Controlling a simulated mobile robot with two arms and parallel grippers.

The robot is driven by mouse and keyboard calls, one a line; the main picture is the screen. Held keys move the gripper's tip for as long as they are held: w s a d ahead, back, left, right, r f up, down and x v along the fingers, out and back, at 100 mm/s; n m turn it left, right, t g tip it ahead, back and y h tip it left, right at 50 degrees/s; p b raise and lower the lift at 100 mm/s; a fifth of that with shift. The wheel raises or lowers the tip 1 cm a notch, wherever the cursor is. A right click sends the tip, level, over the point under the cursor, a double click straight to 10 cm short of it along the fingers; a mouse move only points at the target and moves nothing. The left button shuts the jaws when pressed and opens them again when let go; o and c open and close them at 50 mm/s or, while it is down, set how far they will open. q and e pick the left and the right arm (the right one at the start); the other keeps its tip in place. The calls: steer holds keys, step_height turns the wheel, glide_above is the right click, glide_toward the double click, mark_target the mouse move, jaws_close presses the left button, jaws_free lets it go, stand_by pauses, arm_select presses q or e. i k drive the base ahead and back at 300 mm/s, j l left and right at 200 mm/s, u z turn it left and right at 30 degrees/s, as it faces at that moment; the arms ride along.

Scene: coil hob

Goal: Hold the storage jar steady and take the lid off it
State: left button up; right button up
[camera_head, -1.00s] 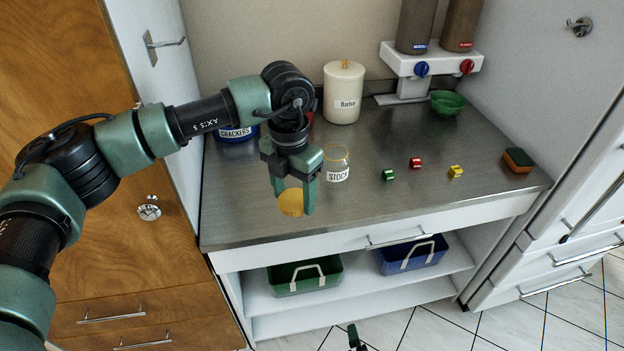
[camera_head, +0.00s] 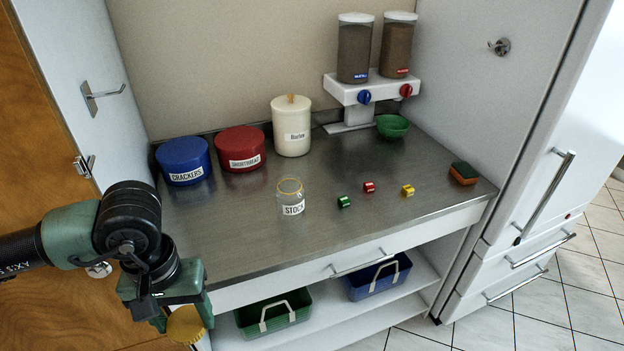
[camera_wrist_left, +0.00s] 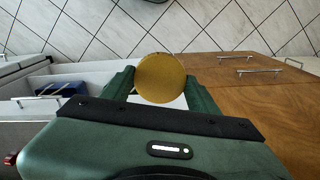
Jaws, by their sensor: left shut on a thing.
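The storage jar (camera_head: 291,200) is clear glass with a STOCK label and a yellowish rim. It stands upright and uncovered on the metal counter, with no gripper touching it. My left gripper (camera_head: 184,318) is shut on the round golden-yellow lid (camera_head: 186,326), held off the counter's front left edge, left of and nearer than the jar. In the left wrist view the lid (camera_wrist_left: 161,78) sits between the two green fingers, above the floor. My right gripper is not in view.
Blue (camera_head: 184,160) and red (camera_head: 241,149) tins and a cream canister (camera_head: 291,126) stand behind the jar. Small green (camera_head: 344,202), red (camera_head: 369,187) and yellow (camera_head: 408,190) pieces lie to its right. The front counter is clear.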

mark_target(290, 192)
steer(key=i+l+u, duration=0.1)
steer(key=l, duration=0.2)
steer(key=i+l, duration=0.2)
steer(key=l, duration=0.15)
steer(key=i+l+u, duration=0.15)
steer(key=l, duration=0.2)
steer(key=i+l, duration=0.15)
steer(key=l, duration=0.15)
steer(key=i+l+u, duration=0.15)
steer(key=l, duration=0.2)
steer(key=i+l+u, duration=0.15)
steer(key=i+l, duration=0.15)
steer(key=i+l+u, duration=0.1)
steer(key=i+l, duration=0.2)
steer(key=l, duration=0.2)
